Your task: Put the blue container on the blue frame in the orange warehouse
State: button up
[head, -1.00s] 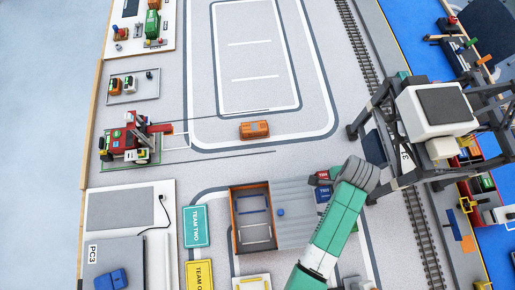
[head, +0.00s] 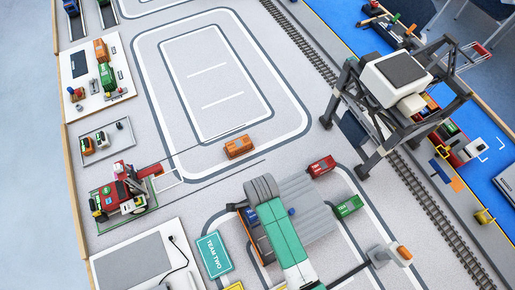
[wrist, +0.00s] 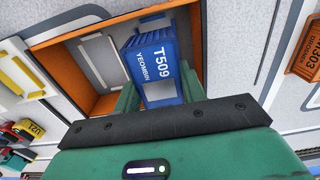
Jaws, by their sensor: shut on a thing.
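My gripper (wrist: 158,92) is shut on the blue container (wrist: 152,50), marked T509 YEOMBIN. In the wrist view it holds the container above the open orange warehouse (wrist: 63,38), whose orange walls show around it. A pale rectangular frame (wrist: 84,45) shows on the warehouse floor left of the container. I cannot make out the blue frame now; the container and arm cover part of the floor. In the head view the blue container (head: 251,215) shows beside my arm, over the warehouse (head: 264,249), which my arm largely hides.
A grey ribbed panel (head: 312,215) with a blue knob adjoins the warehouse. A red container (head: 321,166) and a green container (head: 348,206) lie near it. An orange container (head: 238,147) lies on the road. A gantry crane (head: 395,100) stands to the right.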

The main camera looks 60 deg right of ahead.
jog(key=shift+f+b, duration=0.45)
jog(key=shift+f, duration=2.2)
jog(key=shift+w, duration=0.1)
jog(key=shift+f, duration=0.2)
jog(key=shift+s+a+f+b, duration=0.1)
jog(key=shift+s+f+b, duration=0.2)
jog(key=shift+f, duration=0.25)
jog(key=o, duration=0.9)
jog(key=shift+f, duration=0.1)
jog(key=shift+o, duration=0.5)
jog(key=r+p, duration=0.1)
jog(key=r, duration=0.3)
jog(key=r+p, duration=0.1)
jog(key=r, duration=0.4)
jog(key=r+p, duration=0.1)
jog(key=r, duration=0.3)
jog(key=shift+w+r, duration=0.25)
jog(key=shift+r, duration=0.1)
